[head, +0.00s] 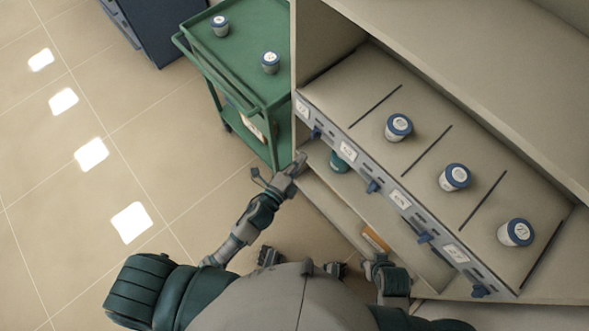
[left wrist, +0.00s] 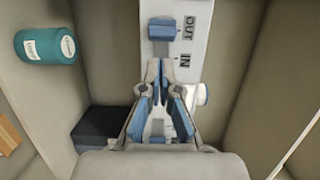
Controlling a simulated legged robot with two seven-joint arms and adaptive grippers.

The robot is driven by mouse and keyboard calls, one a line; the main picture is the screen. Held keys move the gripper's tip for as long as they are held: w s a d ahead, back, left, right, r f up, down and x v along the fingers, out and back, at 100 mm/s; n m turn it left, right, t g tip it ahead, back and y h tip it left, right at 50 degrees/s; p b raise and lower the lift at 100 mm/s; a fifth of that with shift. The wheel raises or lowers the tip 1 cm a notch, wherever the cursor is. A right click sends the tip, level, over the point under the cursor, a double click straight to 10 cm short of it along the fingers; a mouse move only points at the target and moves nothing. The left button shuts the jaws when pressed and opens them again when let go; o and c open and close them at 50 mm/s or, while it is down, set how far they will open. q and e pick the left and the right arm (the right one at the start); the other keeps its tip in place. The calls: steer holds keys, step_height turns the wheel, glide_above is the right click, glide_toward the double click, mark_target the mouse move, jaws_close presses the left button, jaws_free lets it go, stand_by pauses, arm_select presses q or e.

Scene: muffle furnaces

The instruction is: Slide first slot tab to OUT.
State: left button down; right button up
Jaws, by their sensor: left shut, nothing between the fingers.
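The first slot's blue tab (head: 316,133) is on the front strip of the shelf, at its upper left end. In the left wrist view the blue tab (left wrist: 161,30) is level with the OUT label (left wrist: 189,27), above the IN label (left wrist: 184,60). My left gripper (head: 301,158) is shut and empty, close to the strip. In the left wrist view its fingertips (left wrist: 157,67) point at the strip just below the tab, with a small gap in the picture; contact is unclear. Part of my right arm shows at the lower middle; its fingers are not clear.
Further blue tabs, such as the second (head: 373,186), line the strip. White jars with blue lids, such as one jar (head: 399,127), stand on the divided shelf. A teal jar (head: 340,162) stands below; it also shows in the wrist view (left wrist: 47,46). A green cart (head: 245,70) stands left.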

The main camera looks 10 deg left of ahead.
arm_select(q)
steer(key=v, duration=0.5)
steer(key=shift+d, duration=0.25)
arm_select(e)
steer(key=shift+d, duration=0.15)
arm_select(q)
steer(key=shift+a, duration=0.1)
steer(key=s+a+f+n+g+y+p, duration=0.35)
steer(key=a+f+n, duration=0.2)
steer(key=f, duration=0.45)
steer(key=s+a+f+n+g+y+p, duration=0.2)
steer(key=s+a+f+n+g+y, duration=0.15)
steer(key=f+n, duration=0.55)
steer(key=s+a+f+n+g+p, duration=0.2)
steer(key=s+f+n+g, duration=0.3)
steer(key=s+f, duration=0.8)
steer(key=s+a+g, duration=0.1)
steer(key=s+g, duration=0.2)
steer(key=s, duration=0.1)
steer(key=shift+a+f+n+p, duration=0.15)
steer(key=shift+a+n+p, duration=0.05)
steer(key=shift+n+p, duration=0.15)
arm_select(e)
steer(key=s+f, duration=0.2)
steer(key=f, duration=0.8)
steer(key=s+f+g, duration=0.1)
steer(key=s+f, duration=0.2)
steer(key=f, duration=0.7)
steer(key=shift+d+g, duration=0.3)
